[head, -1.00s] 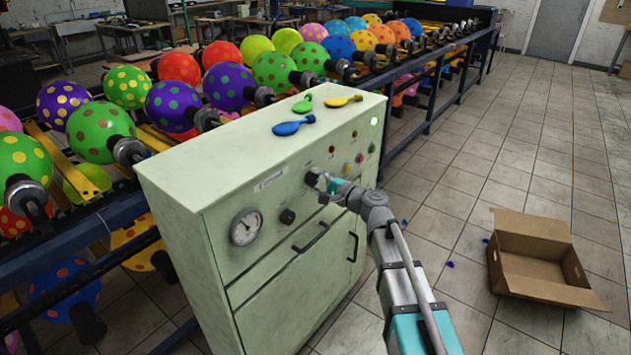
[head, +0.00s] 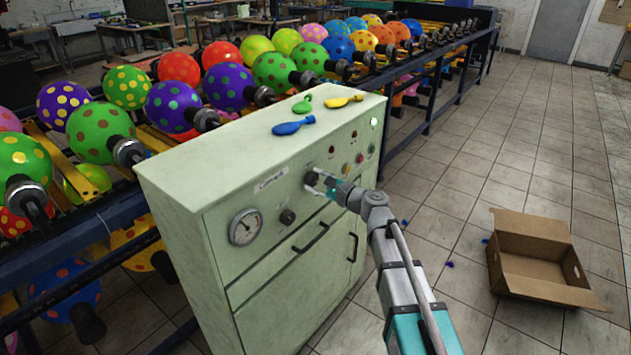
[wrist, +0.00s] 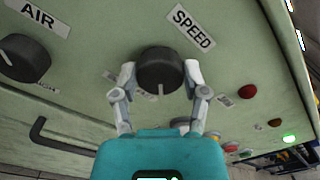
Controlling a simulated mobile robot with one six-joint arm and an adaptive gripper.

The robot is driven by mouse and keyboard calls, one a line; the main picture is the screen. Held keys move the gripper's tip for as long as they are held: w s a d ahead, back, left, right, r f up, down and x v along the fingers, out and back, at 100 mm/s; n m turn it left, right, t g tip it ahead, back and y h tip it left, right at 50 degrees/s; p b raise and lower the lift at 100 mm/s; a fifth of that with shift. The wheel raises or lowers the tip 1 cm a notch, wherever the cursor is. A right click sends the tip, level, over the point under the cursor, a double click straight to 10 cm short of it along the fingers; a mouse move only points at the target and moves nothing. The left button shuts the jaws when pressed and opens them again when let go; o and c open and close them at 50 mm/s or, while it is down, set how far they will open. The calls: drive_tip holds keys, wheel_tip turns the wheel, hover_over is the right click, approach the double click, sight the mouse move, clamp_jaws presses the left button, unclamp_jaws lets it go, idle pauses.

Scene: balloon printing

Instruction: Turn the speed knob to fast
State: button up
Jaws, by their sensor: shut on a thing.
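The speed knob (wrist: 161,70) is a round black dial below the SPEED label (wrist: 190,27) on the pale green panel. Its white mark points toward the bottom of the wrist view. My gripper (wrist: 160,77) is shut on the knob, one finger on each side of it. In the head view the knob (head: 311,178) is partly hidden by my gripper (head: 318,184) at the cabinet's front.
The AIR knob (wrist: 24,58) is left of my gripper; a gauge (head: 245,227) and handles are on the same cabinet (head: 190,178). Red buttons and a lit green lamp (wrist: 289,138) are to the right. An open cardboard box (head: 535,262) lies on the floor.

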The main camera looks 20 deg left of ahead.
drive_tip(key=o, duration=1.2)
drive_tip(key=shift+c, duration=0.2)
drive_tip(key=v, duration=1.2)
drive_tip(key=shift+f, duration=0.1)
